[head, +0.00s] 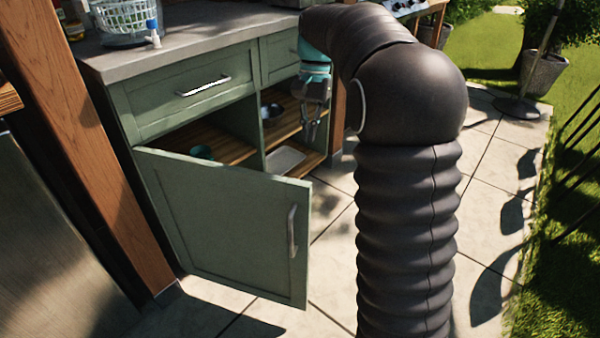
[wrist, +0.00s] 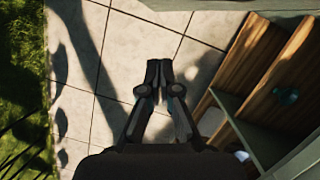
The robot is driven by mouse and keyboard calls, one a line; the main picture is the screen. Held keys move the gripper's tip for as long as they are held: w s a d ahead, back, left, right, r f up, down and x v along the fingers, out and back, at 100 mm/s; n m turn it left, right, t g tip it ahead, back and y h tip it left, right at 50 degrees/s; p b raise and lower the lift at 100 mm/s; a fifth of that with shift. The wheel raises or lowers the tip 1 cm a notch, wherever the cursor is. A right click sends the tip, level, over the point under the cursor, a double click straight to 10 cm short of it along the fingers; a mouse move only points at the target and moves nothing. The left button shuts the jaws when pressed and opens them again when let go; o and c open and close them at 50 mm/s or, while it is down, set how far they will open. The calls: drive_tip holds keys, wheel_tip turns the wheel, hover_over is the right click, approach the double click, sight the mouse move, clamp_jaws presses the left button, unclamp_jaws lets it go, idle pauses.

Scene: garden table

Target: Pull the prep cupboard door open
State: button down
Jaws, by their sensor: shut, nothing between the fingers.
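The prep cupboard door (head: 225,222) is a green panel, hinged at its left edge and swung wide open toward the camera. Its metal handle (head: 292,231) is near the free right edge. The green prep cupboard (head: 125,108) shows its open inside with wooden shelves. My gripper (head: 311,135) is in front of the cupboard's right part, beyond the door and apart from its handle. In the wrist view my gripper (wrist: 158,68) is shut and empty above the paving, with the open shelves to the right.
A drawer (head: 195,92) with a metal handle is shut above the opening. A teal cup (head: 202,152), a grey tray (head: 286,159) and bowls (head: 270,112) stand inside. A wooden post (head: 92,140) is at the left. Paving (head: 330,215) in front is clear.

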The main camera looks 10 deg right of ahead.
drive_tip(key=s+a+f+b, duration=0.1)
drive_tip(key=s+a+f, duration=0.2)
drive_tip(key=s+f, duration=0.2)
drive_tip(key=x, duration=0.2)
drive_tip(key=shift+f, duration=0.5)
